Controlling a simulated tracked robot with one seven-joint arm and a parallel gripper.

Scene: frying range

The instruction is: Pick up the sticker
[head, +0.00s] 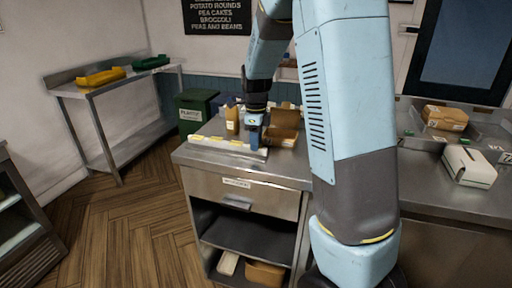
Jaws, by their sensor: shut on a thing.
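My gripper (255,139) points down over the steel counter, at the right end of a long white strip (222,144). The strip has several small yellowish marks along it, which look like stickers. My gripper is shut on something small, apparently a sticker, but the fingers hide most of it. I cannot tell whether it is still touching the strip.
A brown open box (285,122) stands just behind and right of my gripper. The steel counter (275,172) has a drawer and shelves below. A green bin (194,108) is behind left. A side table (112,88) holds yellow and green trays. Boxes (445,117) sit at right.

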